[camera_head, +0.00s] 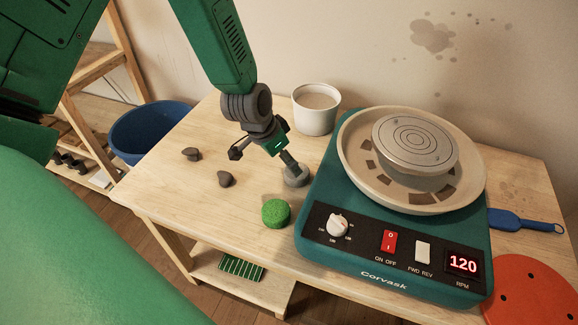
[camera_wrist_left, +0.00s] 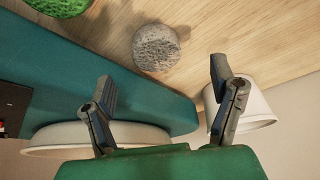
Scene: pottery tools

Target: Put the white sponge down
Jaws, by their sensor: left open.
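The white sponge (camera_head: 296,177) is a small round, greyish speckled piece. It rests on the wooden table, just left of the teal pottery wheel. It also shows in the left wrist view (camera_wrist_left: 156,47), beyond my fingertips. My left gripper (camera_head: 264,158) is above the table, with its fingers spread. In the head view one finger overlaps the sponge's top edge; in the wrist view (camera_wrist_left: 162,76) the sponge is apart from both fingers, with nothing between them. My right gripper is not in view.
A green sponge (camera_head: 276,213) lies in front of the white one. The pottery wheel (camera_head: 335,262) stands at right, its display reading 120. A white cup (camera_head: 315,118) of cloudy liquid stands behind. Two dark lumps (camera_head: 225,179) lie left. A blue bucket (camera_head: 152,130) stands beyond the table's left edge.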

